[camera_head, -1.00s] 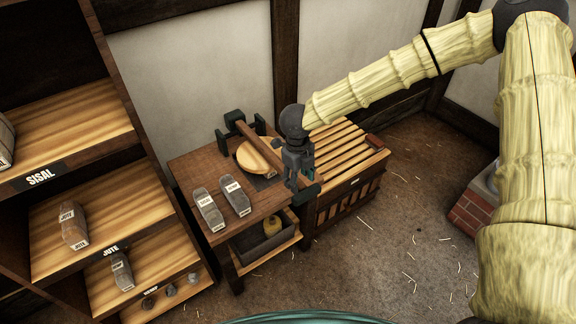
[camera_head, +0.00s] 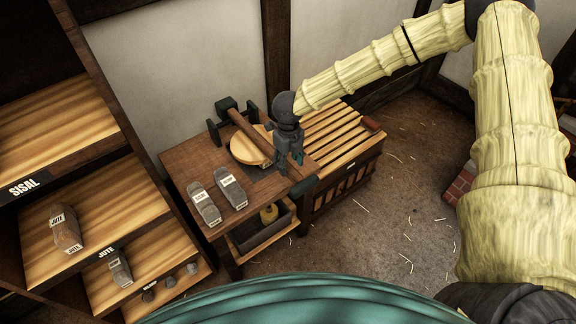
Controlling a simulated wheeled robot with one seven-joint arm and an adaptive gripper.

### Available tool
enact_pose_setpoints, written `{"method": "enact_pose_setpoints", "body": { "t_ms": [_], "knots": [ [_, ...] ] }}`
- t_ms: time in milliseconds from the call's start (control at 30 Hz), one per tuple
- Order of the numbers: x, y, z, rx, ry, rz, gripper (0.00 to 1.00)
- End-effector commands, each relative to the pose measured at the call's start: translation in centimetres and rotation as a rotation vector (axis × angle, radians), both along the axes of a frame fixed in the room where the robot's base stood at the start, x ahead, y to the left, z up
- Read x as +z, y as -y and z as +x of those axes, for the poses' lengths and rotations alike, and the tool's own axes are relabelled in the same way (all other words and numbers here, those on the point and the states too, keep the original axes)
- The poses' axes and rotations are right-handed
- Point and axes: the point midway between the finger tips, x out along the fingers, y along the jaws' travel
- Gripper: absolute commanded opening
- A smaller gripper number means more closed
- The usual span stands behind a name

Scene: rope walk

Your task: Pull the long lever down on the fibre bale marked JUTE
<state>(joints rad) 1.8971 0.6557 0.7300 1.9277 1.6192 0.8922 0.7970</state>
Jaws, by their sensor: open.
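The long wooden lever (camera_head: 246,127) slopes over the bench from a dark pivot (camera_head: 227,105) at the back left toward the front right. It crosses above a round pale wooden disc (camera_head: 244,148). My gripper (camera_head: 290,169) is open at the lever's front end and hides part of it. I cannot tell whether its fingers touch the lever. A brown bale marked JUTE (camera_head: 66,230) lies on the shelf at the left. Two grey bales, left (camera_head: 204,203) and right (camera_head: 230,188), lie on the bench front; their labels are too small to read. I cannot see a bale under the disc.
The shelving (camera_head: 110,200) with SISAL and JUTE labels is at the left. The floor (camera_head: 405,215) to the right is mostly clear.

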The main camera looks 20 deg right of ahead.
Motion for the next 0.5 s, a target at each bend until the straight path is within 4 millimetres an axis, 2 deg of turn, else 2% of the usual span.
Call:
{"method": "enact_pose_setpoints", "body": {
  "t_ms": [233,500],
  "knots": [
    [-2.4,-0.2,0.0,0.003,0.000,0.000,0.52],
    [-3.1,-0.1,0.1,0.003,0.001,-0.001,0.52]
  ]
}}
